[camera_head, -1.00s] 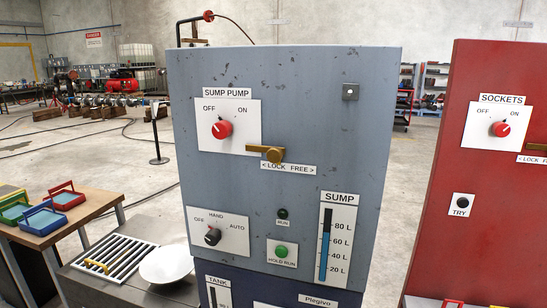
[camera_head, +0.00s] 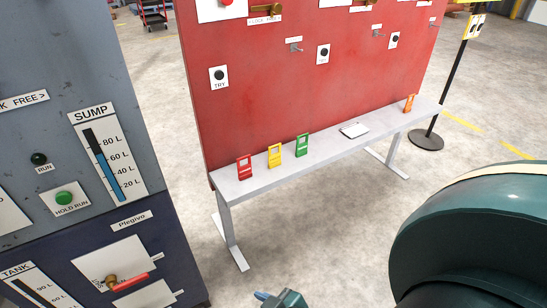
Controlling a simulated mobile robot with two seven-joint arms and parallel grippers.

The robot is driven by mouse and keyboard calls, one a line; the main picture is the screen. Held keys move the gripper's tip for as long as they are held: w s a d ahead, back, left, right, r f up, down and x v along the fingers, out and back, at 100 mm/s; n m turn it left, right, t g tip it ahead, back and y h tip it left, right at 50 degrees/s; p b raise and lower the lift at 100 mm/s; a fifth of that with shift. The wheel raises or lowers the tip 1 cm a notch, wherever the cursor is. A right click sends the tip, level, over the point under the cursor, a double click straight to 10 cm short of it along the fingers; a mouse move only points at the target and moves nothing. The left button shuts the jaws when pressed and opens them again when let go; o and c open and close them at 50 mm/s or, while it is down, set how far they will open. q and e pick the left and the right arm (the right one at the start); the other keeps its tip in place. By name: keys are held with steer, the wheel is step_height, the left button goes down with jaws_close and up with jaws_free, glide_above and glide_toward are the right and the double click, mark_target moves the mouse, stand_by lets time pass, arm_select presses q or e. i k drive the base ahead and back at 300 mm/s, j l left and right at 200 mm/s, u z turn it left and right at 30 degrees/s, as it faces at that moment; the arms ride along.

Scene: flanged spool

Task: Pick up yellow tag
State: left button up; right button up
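The yellow tag (camera_head: 275,155) stands upright on a narrow grey shelf table (camera_head: 330,156) in front of the red panel. It is between a red tag (camera_head: 244,168) on its left and a green tag (camera_head: 303,146) on its right. No gripper is near it. A small dark teal part with a blue tip (camera_head: 278,299) shows at the bottom edge, apparently the end of my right arm. Its fingers cannot be made out. My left gripper is out of view.
An orange tag (camera_head: 409,104) and a flat pale item (camera_head: 354,130) are farther right on the shelf table. The red panel (camera_head: 270,95) rises behind it. The blue-grey cabinet (camera_head: 85,65) stands at left. A black post (camera_head: 446,85) stands at right. Floor in front is clear.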

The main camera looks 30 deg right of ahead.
mark_target(275, 159)
steer(key=i+l, duration=0.15)
steer(key=l, duration=0.25)
steer(key=i+l, duration=0.1)
steer(key=l, duration=0.25)
steer(key=i+l, duration=0.15)
steer(key=l, duration=0.25)
steer(key=i+l, duration=0.15)
steer(key=l, duration=0.25)
steer(key=i+l+u, duration=0.15)
steer(key=i+u, duration=0.2)
